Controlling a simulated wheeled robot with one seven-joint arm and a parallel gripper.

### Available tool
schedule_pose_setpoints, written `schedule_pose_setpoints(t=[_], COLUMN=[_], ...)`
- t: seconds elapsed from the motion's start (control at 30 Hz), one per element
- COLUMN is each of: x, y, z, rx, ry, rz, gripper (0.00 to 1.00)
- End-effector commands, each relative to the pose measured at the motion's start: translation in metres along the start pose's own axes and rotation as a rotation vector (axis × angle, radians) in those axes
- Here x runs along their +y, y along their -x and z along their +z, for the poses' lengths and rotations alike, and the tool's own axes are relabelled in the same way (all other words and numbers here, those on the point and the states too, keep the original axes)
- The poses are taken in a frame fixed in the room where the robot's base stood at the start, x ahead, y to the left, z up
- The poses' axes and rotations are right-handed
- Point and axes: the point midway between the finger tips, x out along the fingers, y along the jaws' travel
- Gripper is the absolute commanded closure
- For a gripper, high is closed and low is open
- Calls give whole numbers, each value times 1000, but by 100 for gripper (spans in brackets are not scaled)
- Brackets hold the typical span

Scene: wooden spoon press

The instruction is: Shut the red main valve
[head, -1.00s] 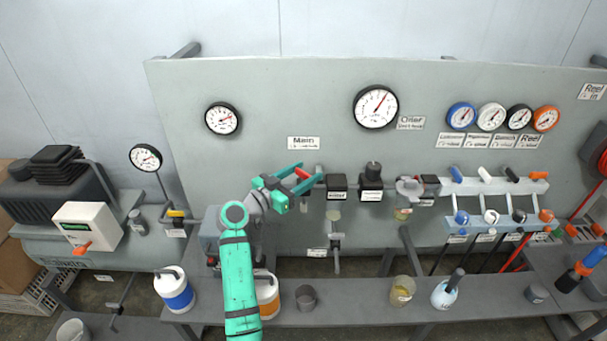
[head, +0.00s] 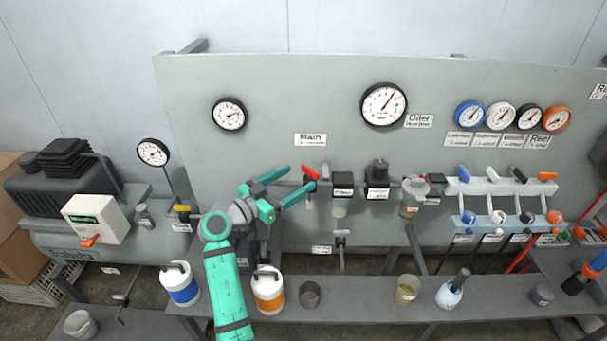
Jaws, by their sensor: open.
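The red main valve handle (head: 311,172) is on the pipe below the "Main" label (head: 310,139) on the panel. The handle appears slanted, its right end lower in the picture; its exact angle to the pipe is hard to tell. My gripper (head: 300,177) is open, with two teal fingers pointing right toward the handle. The upper fingertip stops left of the handle. The lower fingertip overlaps the area just below it, so I cannot tell whether they touch. The fingers hide part of the pipe and the valve body.
A black-capped filter unit (head: 343,184) sits right of the valve, with another (head: 377,178) beyond it. A yellow-handled valve (head: 182,209) is to the left. An orange-banded jar (head: 268,291) stands on the bench below my arm. Gauges line the panel above.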

Motion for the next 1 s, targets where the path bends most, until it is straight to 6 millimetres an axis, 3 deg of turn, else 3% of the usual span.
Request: schedule_pose_setpoints(t=[0.1,0.3,1.0], x=[0,1,-2], y=[20,37,42], z=[0,1,0], rx=[0,-1,-1], ry=[-1,0,0], rz=[-2,1,-4], gripper=[28,28,28])
